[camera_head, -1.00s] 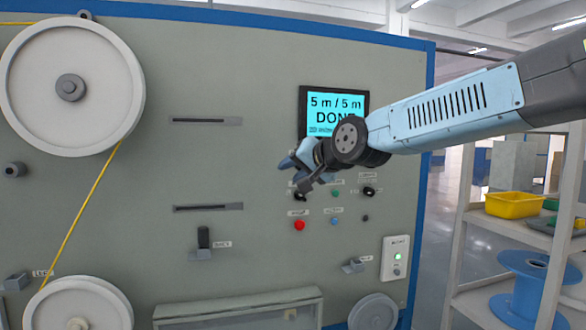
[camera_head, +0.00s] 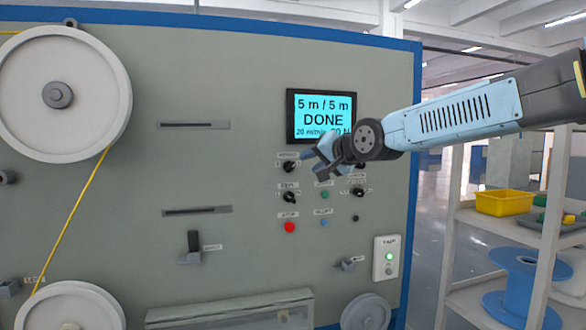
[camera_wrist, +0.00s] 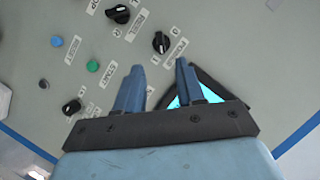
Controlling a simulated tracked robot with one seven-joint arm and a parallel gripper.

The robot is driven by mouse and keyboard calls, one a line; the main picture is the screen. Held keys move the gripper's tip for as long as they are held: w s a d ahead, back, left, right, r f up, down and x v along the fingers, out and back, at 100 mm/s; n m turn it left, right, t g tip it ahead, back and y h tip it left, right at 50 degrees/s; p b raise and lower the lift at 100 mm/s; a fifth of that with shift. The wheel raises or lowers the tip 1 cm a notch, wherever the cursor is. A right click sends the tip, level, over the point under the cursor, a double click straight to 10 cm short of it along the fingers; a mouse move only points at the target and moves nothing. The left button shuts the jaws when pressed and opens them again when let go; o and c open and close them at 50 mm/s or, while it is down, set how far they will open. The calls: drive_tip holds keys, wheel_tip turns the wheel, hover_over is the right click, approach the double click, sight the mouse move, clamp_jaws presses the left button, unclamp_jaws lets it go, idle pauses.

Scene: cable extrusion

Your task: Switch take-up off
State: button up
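The grey control panel (camera_head: 220,110) carries dark rotary knobs, and I cannot tell from their blurred labels which is the take-up switch. At left are an upper knob (camera_head: 290,166) and a lower knob (camera_head: 290,197); at right is another knob (camera_head: 359,192). The wrist view shows the upper left knob (camera_wrist: 161,42), the lower left knob (camera_wrist: 120,14) and the right knob (camera_wrist: 72,106), turned round. My gripper (camera_head: 312,162) is in front of the knobs, below the display. In the wrist view its fingers (camera_wrist: 158,75) are apart with nothing between them. My gripper hides part of the upper right knob.
The display (camera_head: 322,115) reads "5 m / 5 m DONE". A red button (camera_head: 290,227), a green button (camera_head: 324,195) and a blue button (camera_head: 324,222) sit among the knobs. A shelf with a yellow bin (camera_head: 505,202) and a blue spool (camera_head: 525,280) stands at right.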

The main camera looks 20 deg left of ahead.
sight(291, 167)
drive_tip(key=shift+x, duration=4.65)
drive_tip(key=shift+a, duration=0.1)
drive_tip(key=shift+c, duration=0.3)
clamp_jaws()
drive_tip(key=shift+s+a, duration=0.1)
drive_tip(key=shift+a, duration=0.2)
drive_tip(key=shift+d, duration=0.2)
